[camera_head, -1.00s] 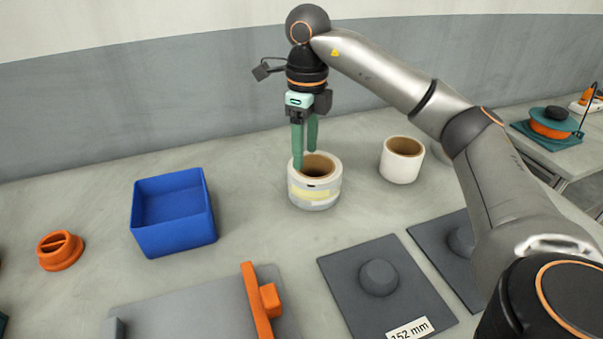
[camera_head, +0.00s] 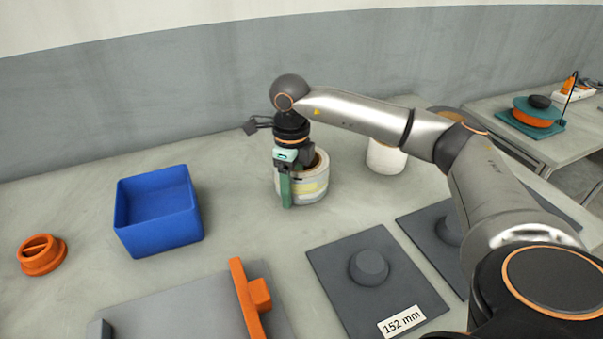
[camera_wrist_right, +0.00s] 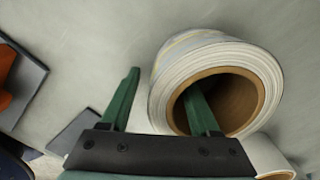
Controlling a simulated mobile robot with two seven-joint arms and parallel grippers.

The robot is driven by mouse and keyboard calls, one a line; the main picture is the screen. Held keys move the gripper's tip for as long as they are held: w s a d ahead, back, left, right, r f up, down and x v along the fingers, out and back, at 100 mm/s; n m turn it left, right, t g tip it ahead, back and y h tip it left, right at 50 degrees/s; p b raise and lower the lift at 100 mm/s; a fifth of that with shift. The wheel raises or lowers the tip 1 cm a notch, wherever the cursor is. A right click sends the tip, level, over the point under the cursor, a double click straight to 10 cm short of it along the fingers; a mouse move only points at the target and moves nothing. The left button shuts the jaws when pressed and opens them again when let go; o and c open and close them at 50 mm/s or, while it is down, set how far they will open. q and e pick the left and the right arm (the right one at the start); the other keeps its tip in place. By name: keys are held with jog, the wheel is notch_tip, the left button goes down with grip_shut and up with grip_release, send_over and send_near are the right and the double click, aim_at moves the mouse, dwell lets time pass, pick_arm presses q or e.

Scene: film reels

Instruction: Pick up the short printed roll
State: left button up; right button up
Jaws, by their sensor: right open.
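The short printed roll (camera_head: 314,190) stands upright on the table, a pale roll with grey and yellow print and a brown core. It also shows in the right wrist view (camera_wrist_right: 172,62). My right gripper (camera_head: 291,186) is low at the roll's left side and points down. In the right wrist view my right gripper (camera_wrist_right: 163,80) is open, with one green finger inside the core and the other outside the roll, so they straddle its wall. I cannot tell whether either finger touches it. My left gripper is not in view.
A plain white roll (camera_head: 385,158) stands to the right, partly behind my arm. A blue bin (camera_head: 160,238) and an orange ring-like part (camera_head: 42,256) are at left. Dark plates with knobs (camera_head: 385,300), one labelled 152 mm, and a grey plate with an orange bar (camera_head: 244,300) lie in front.

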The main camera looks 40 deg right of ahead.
grip_shut()
dwell(0.5)
dwell(0.9)
